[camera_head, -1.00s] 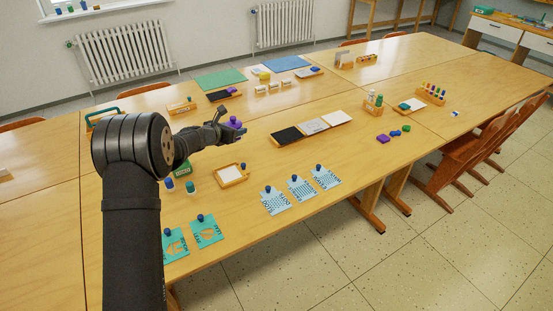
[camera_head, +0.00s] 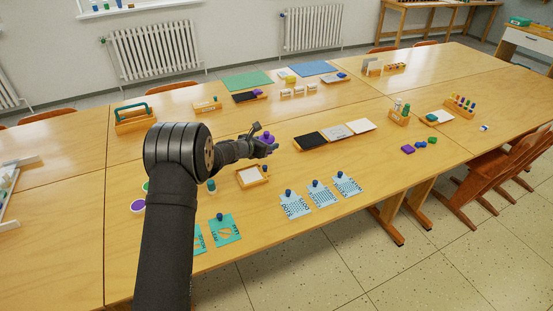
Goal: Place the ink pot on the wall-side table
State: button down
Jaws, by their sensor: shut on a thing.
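My gripper (camera_head: 265,137) is at the end of my black arm, over the near side of the long wooden tables. It is shut on a small purple thing, which looks like the ink pot (camera_head: 266,140); the fingers partly hide it. The gripper is left of a black panel (camera_head: 310,141) and behind a small wooden tray with a white sheet (camera_head: 252,177). The far row of tables, towards the radiator wall, looks like the wall-side table (camera_head: 190,122). I cannot tell how high the held thing is above the table.
A wooden caddy with a green handle (camera_head: 134,122), a green mat (camera_head: 247,80) and a blue mat (camera_head: 314,68) are on the far tables. Teal cards (camera_head: 225,230) and pale blue cards (camera_head: 320,194) with dark knobs lie near the front edge.

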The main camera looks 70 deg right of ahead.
jog(key=w+f, duration=0.2)
jog(key=w, duration=0.1)
jog(key=w+d+f, duration=0.1)
jog(key=w+f, duration=0.1)
jog(key=w, duration=0.2)
jog(key=w+d+f, duration=0.1)
jog(key=w+f, duration=0.1)
jog(key=w, duration=0.1)
jog(key=shift+w+d+f, duration=0.1)
jog(key=shift+w+f, duration=0.1)
jog(key=shift+f, duration=1.9)
jog(key=shift+f, duration=0.15)
jog(key=c, duration=0.5)
grip_release()
jog(key=v, duration=1.2)
jog(key=shift+s, duration=0.1)
